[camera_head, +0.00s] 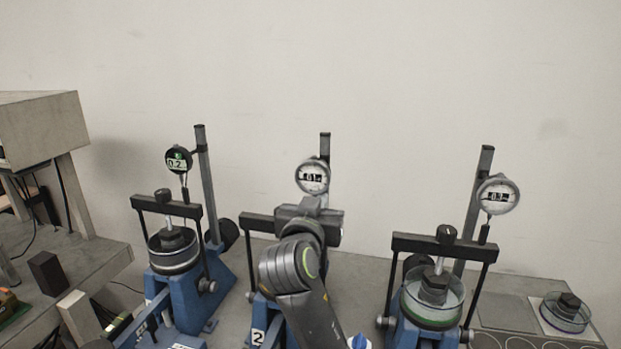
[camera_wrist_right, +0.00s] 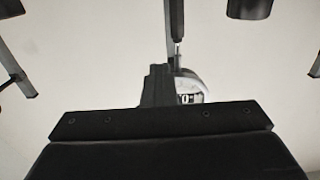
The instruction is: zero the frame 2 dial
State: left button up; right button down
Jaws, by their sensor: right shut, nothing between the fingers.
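The frame 2 dial (camera_head: 313,176) is a round, pale-faced gauge on a dark post, above the middle blue frame with the label 2 (camera_head: 258,338). Its small display shows digits too blurred to read surely. My right gripper (camera_head: 312,207) is shut and empty, just below the dial in the picture. It and my arm hide most of frame 2. In the right wrist view my gripper (camera_wrist_right: 157,85) covers part of the dial (camera_wrist_right: 190,86); I cannot tell whether they touch. My left gripper is not in view.
Similar blue frames stand at left, with a dark dial (camera_head: 178,160), and at right, with a pale dial (camera_head: 497,195). A glass dish with a weight (camera_head: 565,313) lies at far right. A grey shelf unit (camera_head: 42,128) and small blocks are at left.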

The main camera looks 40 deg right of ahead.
jog(key=b+v, duration=0.1)
jog(key=v, duration=0.5)
jog(key=shift+s+f, duration=0.15)
jog(key=shift+f, duration=0.15)
jog(key=shift+d+f, duration=0.1)
jog(key=shift+f, duration=0.05)
